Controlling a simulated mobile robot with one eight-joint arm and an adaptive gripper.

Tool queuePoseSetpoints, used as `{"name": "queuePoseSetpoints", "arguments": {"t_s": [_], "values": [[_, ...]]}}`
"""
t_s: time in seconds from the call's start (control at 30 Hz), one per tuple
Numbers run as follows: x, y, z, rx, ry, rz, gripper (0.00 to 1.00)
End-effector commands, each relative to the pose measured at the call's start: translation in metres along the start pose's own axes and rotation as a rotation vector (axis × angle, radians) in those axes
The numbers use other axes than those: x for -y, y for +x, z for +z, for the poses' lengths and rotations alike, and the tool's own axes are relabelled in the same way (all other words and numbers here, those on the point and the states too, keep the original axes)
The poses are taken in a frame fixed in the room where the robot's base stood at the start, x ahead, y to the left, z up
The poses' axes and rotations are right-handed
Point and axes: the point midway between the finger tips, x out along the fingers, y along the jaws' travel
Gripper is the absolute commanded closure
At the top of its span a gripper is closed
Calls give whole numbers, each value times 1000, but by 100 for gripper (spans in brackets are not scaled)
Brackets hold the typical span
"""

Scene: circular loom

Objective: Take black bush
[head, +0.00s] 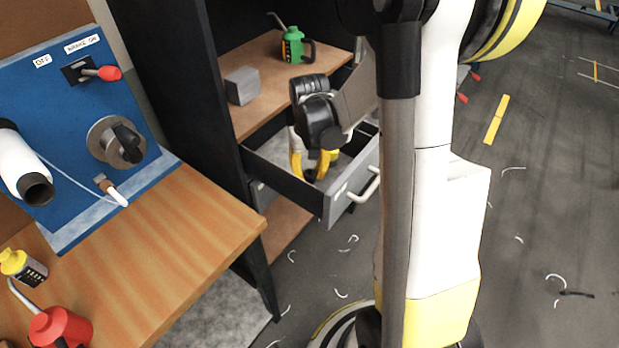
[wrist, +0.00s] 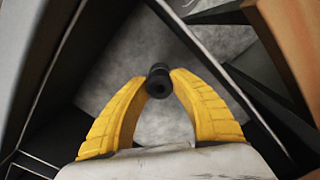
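The black bush (wrist: 158,82) is a short dark cylinder with a hole in its end. In the wrist view it sits between the tips of my two yellow fingers, which appear to touch it on both sides. My gripper (head: 311,174) reaches down into the open drawer (head: 290,187) in the head view, fingers pointing to the drawer floor. The bush is hard to make out there. The wrist view shows the grey drawer floor beyond the bush; whether the bush is resting on it or raised I cannot tell.
The drawer's dark walls stand close around my gripper. A shelf above holds a grey block (head: 242,86) and a green oil can (head: 292,46). At left, a wooden table (head: 190,240) bears a blue panel (head: 75,130), a yellow bottle (head: 22,268) and a red can (head: 60,328).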

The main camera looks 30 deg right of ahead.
Motion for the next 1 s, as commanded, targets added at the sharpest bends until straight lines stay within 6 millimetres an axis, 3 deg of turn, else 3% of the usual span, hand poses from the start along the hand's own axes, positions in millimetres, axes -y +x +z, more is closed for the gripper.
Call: {"name": "queuePoseSetpoints", "arguments": {"t_s": [0.77,1.0], "values": [[0,-14,0,0,0,0,100],[0,-38,0,0,0,0,100]]}}
